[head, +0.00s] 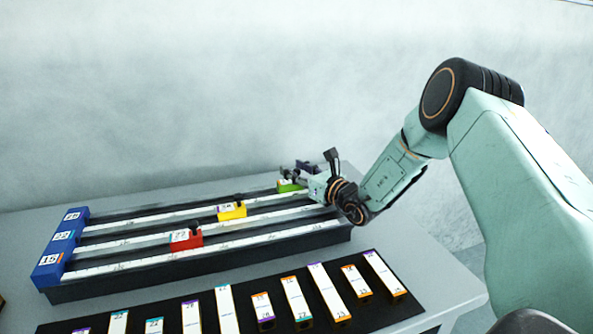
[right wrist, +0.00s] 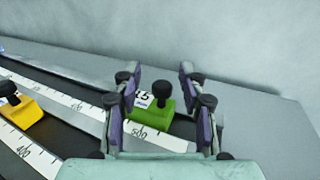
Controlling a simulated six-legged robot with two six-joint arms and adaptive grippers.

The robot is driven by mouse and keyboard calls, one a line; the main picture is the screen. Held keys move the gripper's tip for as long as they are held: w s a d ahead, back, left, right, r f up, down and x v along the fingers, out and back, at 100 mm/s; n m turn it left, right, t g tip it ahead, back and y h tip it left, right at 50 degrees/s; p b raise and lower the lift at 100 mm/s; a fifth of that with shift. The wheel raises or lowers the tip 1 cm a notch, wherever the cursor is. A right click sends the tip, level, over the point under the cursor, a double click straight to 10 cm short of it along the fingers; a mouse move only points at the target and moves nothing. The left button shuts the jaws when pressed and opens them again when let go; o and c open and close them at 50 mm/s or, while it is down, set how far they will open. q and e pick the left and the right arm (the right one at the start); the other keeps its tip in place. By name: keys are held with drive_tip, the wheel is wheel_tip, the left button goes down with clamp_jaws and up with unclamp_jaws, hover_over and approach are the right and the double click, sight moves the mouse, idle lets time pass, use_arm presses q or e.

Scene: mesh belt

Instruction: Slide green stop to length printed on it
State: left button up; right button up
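The green stop (head: 288,187) sits on the far rail near its right end in the head view. In the right wrist view the green stop (right wrist: 152,110) has a black knob and a white label whose visible part ends in 5. A 500 mark shows on the scale just in front of it. My right gripper (head: 303,172) is at the stop. In the right wrist view my right gripper (right wrist: 160,90) has its fingers apart, with the stop's knob between them and gaps on both sides. My left gripper is not in view.
A yellow stop (head: 232,210) and a red stop (head: 186,238) sit on the nearer rails. Blue end blocks (head: 62,248) with numbers close the rails' left ends. A black mat (head: 355,312) with several labelled blocks lies in front.

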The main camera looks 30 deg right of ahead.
drive_tip(key=shift+w+d+f, duration=0.15)
drive_tip(key=shift+f, duration=0.05)
drive_tip(key=c, duration=0.4)
drive_tip(key=shift+r, duration=0.1)
clamp_jaws()
